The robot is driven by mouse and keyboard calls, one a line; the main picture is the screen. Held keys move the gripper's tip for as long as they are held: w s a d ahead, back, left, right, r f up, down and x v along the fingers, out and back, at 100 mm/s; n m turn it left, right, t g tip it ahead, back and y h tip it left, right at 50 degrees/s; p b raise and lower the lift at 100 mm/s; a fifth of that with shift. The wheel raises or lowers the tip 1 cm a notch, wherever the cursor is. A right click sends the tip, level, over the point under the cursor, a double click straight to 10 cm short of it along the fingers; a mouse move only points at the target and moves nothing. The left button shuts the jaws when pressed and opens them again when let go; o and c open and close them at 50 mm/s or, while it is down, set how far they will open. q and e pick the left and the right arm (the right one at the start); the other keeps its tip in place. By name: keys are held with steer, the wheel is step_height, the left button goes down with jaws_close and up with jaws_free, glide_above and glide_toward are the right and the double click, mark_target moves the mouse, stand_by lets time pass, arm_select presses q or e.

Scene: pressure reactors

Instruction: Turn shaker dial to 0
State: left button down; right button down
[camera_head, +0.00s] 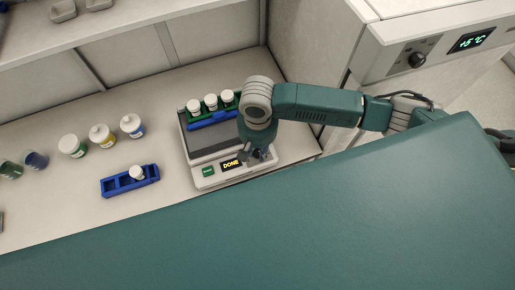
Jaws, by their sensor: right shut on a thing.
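The shaker (215,150) stands on the bench in the middle of the head view. Its front panel has a green button (208,171) and a small display (231,163) that reads DONE. A rack with several white-capped vials (211,102) sits on its top. My right gripper (257,158) points down at the right end of the front panel. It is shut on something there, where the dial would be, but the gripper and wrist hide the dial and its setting. My left gripper is not in view.
A blue rack (130,181) with one white-capped vial stands left of the shaker. Several jars, such as a yellow-labelled one (102,136), stand further left. A white appliance (440,50) showing +5 °C stands at the right. My green body fills the foreground.

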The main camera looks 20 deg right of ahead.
steer(key=n, duration=1.5)
steer(key=shift+n, duration=0.3)
steer(key=n, duration=0.3)
steer(key=shift+n, duration=0.3)
steer(key=n, duration=0.8)
steer(key=shift+w+r, duration=0.1)
steer(key=shift+n, duration=2.2)
